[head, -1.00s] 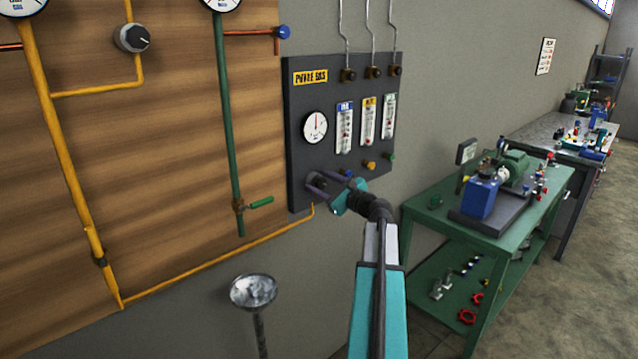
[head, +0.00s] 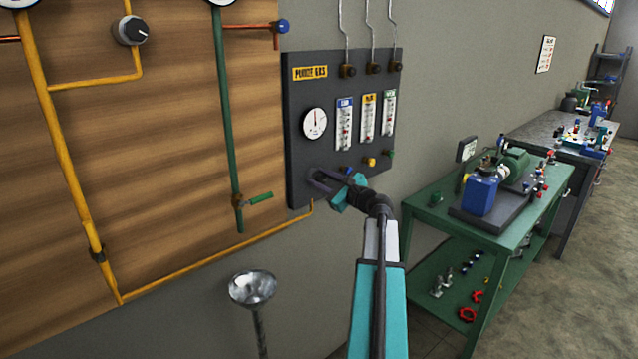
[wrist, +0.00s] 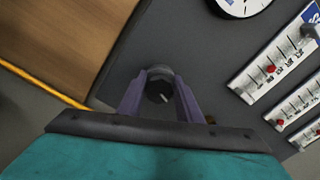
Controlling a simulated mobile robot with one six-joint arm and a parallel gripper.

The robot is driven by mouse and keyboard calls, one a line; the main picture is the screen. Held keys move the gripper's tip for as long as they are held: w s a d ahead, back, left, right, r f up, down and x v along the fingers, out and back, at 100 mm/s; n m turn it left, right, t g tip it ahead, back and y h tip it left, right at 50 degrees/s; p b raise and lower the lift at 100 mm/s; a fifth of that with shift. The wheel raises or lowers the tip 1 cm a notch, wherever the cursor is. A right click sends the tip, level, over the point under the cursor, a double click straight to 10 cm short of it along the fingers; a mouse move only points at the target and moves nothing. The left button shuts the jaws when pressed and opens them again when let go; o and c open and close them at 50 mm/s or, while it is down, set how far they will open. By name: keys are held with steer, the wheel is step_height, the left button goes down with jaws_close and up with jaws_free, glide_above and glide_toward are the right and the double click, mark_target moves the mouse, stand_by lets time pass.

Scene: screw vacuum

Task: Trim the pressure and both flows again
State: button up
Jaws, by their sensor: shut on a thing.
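The dark purge gas panel (head: 300,110) hangs on the grey wall. It carries a white round pressure gauge (head: 314,123) and three flow tubes, with blue (head: 345,125), yellow (head: 368,118) and green (head: 389,113) labels. Small blue (head: 346,170), yellow (head: 370,162) and green (head: 390,153) knobs sit below the tubes. My gripper (head: 315,178) is at the panel's lower left, below the gauge. In the wrist view its two purple fingers are shut on a dark round knob (wrist: 159,91) with a pale pointer mark. The fingers hide the knob in the head view.
A metal funnel (head: 252,288) stands below. A green bench (head: 430,218) with a blue pump (head: 481,195) stands right of my arm.

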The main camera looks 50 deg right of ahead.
steer(key=n+b, duration=0.2)
steer(key=b, duration=0.1)
steer(key=n+b, duration=0.3)
steer(key=b, duration=0.1)
steer(key=shift+a+f, duration=0.1)
steer(key=shift+f, duration=0.25)
steer(key=n+b, duration=0.2)
steer(key=b, duration=0.1)
steer(key=shift+r+n+b, duration=0.15)
steer(key=shift+n+b, duration=0.15)
steer(key=shift+n, duration=0.1)
steer(key=shift+r+n, duration=0.1)
steer(key=shift+n, duration=0.2)
steer(key=o, duration=1)
steer(key=shift+w, duration=0.1)
steer(key=shift+o, duration=0.2)
steer(key=s+a+b, duration=0.1)
steer(key=s, duration=1.3)
steer(key=shift+b, duration=0.3)
